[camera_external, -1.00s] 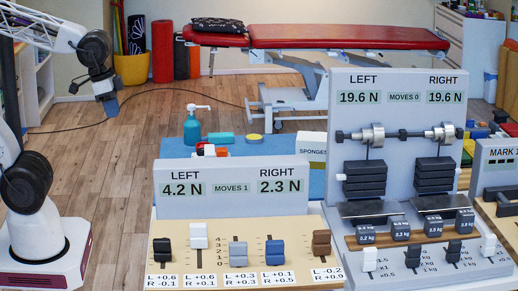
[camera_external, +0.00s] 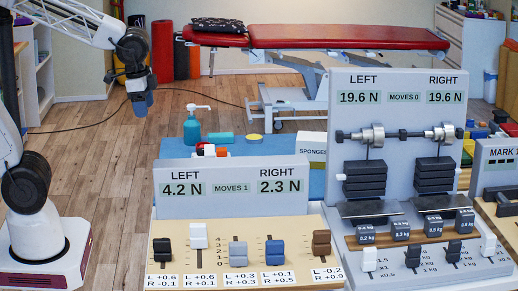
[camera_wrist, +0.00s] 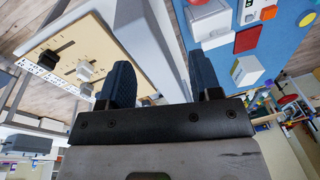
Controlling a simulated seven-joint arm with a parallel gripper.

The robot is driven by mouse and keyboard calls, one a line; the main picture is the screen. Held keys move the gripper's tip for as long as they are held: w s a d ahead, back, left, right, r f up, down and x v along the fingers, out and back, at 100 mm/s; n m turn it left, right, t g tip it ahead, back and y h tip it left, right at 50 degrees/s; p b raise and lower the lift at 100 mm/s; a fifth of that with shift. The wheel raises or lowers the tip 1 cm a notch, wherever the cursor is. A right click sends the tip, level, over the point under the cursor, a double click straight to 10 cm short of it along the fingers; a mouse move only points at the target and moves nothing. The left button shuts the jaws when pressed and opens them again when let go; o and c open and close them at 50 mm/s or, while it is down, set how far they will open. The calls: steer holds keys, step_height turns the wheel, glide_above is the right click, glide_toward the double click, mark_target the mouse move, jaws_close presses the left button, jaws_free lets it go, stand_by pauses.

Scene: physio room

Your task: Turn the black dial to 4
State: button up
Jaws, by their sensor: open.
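The black control is a block-shaped slider knob (camera_external: 162,250) at the left end of a beige panel, above the label "L +0.6 R -0.1"; its exact scale position is hard to read. The scale 4 to 0 is printed right of the white knob (camera_external: 198,236). The board (camera_external: 233,206) behind reads LEFT 4.2 N, RIGHT 2.3 N, MOVES 1. My gripper (camera_external: 143,100) is open and empty, in the air up and left of the panel. In the wrist view, its two fingers (camera_wrist: 160,82) are apart, with a dark knob (camera_wrist: 47,58) and a white one to their left.
Grey-blue (camera_external: 238,250), blue (camera_external: 274,250) and brown (camera_external: 321,244) knobs share the panel. A taller weight station (camera_external: 395,125) stands to the right. A teal pump bottle (camera_external: 192,128) and a sponge box (camera_external: 313,152) are behind the board. The space around my gripper is clear.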

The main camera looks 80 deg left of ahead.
steer(key=w+a+f+m+g, duration=0.1)
steer(key=w+a+f+m, duration=0.15)
steer(key=w+a, duration=0.35)
steer(key=m+g+y, duration=0.2)
steer(key=m+g, duration=0.2)
steer(key=m, duration=0.1)
glide_toward(202, 150)
steer(key=f, duration=0.1)
steer(key=shift+s+a+n, duration=0.15)
steer(key=shift+s+n, duration=0.1)
steer(key=shift+s, duration=0.15)
steer(key=shift+x, duration=3.9)
steer(key=shift+w, duration=0.1)
steer(key=c, duration=0.9)
